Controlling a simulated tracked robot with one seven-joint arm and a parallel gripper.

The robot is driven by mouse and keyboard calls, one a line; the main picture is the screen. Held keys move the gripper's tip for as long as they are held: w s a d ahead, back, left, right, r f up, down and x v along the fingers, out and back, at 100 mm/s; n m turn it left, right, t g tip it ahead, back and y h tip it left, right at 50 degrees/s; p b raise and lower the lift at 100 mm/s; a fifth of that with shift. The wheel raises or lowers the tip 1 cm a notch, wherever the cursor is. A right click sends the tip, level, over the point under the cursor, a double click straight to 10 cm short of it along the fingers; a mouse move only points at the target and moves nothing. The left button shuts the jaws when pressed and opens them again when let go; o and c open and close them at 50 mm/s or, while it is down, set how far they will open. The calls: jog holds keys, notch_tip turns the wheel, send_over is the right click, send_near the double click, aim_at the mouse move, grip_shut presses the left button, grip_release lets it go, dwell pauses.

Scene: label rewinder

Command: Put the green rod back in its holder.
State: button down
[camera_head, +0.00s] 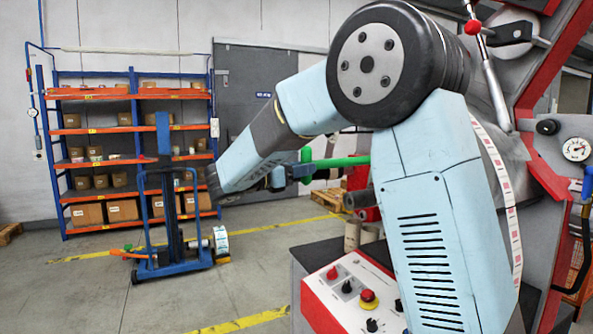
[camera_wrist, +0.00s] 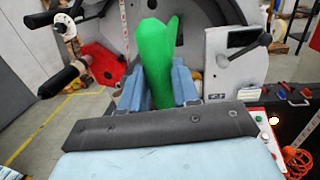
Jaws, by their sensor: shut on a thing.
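The green rod (camera_head: 342,161) is held in the air in the head view, roughly level, with a green upright piece at its left end. My arm hides its right end. My gripper (camera_head: 300,172) is shut on the rod near that left end. In the wrist view the blue fingers of my gripper (camera_wrist: 158,88) stand on both sides of the green rod (camera_wrist: 155,50), which points away toward the machine. I cannot tell which part is the rod's holder.
The rewinder (camera_wrist: 225,75) with its grey plate fills the wrist view's back. A control panel (camera_head: 350,295) with knobs stands below my arm. A blue lift trolley (camera_head: 172,265) and an orange-blue shelf (camera_head: 133,127) stand left. Floor between is clear.

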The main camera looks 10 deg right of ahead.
jog(key=shift+s+d+f+x, duration=0.1)
jog(key=shift+s+f+x, duration=0.1)
jog(key=shift+x, duration=1.85)
jog(key=shift+s+d+f+x, duration=0.1)
jog(key=shift+s+x, duration=0.15)
jog(key=shift+x, duration=1.8)
jog(key=shift+s+d+f+x, duration=0.1)
jog(key=shift+s+x, duration=0.1)
jog(key=shift+x, duration=1.85)
jog(key=shift+d+f, duration=0.15)
jog(key=shift+d, duration=0.2)
jog(key=shift+d+f, duration=0.1)
jog(key=shift+f, duration=0.95)
jog(key=c, duration=0.8)
grip_release()
jog(key=shift+o, duration=0.2)
